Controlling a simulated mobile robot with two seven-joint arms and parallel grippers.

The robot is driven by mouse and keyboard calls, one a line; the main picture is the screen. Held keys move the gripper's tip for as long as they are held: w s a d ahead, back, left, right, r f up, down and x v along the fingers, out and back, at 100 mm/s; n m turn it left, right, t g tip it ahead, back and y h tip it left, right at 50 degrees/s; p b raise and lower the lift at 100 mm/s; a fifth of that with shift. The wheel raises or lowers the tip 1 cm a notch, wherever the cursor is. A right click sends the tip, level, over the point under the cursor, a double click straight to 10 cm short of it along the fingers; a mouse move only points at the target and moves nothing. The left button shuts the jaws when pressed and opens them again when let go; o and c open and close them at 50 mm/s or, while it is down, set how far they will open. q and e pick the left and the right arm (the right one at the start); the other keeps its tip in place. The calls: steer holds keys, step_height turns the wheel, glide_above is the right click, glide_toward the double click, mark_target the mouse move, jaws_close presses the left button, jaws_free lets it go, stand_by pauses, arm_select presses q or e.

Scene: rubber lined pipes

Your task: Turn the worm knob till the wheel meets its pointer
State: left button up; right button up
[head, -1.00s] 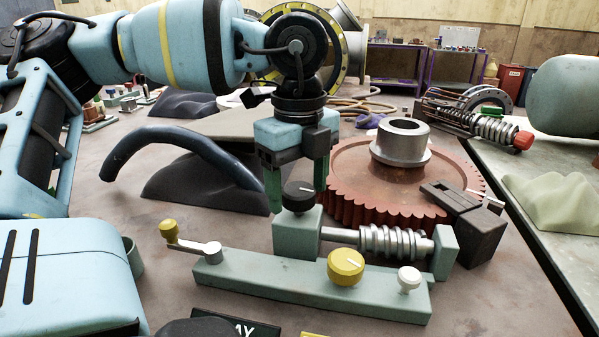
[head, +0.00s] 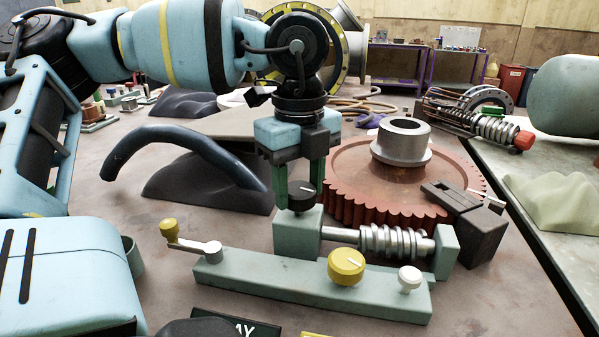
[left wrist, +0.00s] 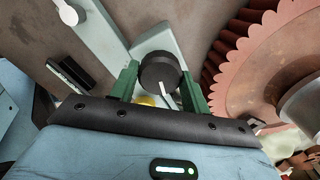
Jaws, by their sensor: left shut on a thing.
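The red toothed wheel (head: 385,185) lies flat with a grey metal hub (head: 401,145) on it. The steel worm (head: 392,242) lies in front of it on a pale green base (head: 310,287). A black knob (head: 301,204) with a white line tops the block at the worm's left end. My left gripper (head: 299,188) points down, its green fingers shut on this black knob. In the left wrist view, the knob (left wrist: 160,72) sits between both fingertips. A dark block (head: 470,225) with a thin pale pointer (head: 487,198) stands at the wheel's right edge. My right gripper is out of view.
The base also carries a yellow-handled crank (head: 190,242), a yellow knob (head: 346,266) and a white knob (head: 409,279). A dark curved pipe (head: 180,145) and a dark mound (head: 190,185) lie left of my gripper. A second worm assembly (head: 480,118) stands back right.

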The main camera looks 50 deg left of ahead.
arm_select(q)
steer(key=m, duration=0.5)
steer(key=shift+m+b, duration=0.4)
steer(key=m, duration=0.4)
steer(key=shift+m, duration=0.3)
steer(key=m, duration=0.3)
steer(key=shift+m, duration=0.3)
steer(key=m, duration=0.3)
steer(key=shift+m, duration=0.3)
steer(key=m, duration=0.3)
steer(key=shift+m, duration=0.4)
steer(key=m, duration=0.3)
steer(key=shift+m, duration=0.3)
steer(key=m, duration=0.3)
steer(key=shift+a+m+p, duration=0.1)
steer(key=shift+m+p, duration=0.2)
steer(key=shift+p, duration=0.1)
steer(key=m, duration=0.8)
steer(key=shift+p, duration=0.4)
steer(key=m, duration=0.2)
steer(key=shift+m, duration=0.4)
steer(key=m+p, duration=0.1)
steer(key=m, duration=0.9)
steer(key=shift+w+m, duration=0.1)
steer(key=shift+m, duration=0.6)
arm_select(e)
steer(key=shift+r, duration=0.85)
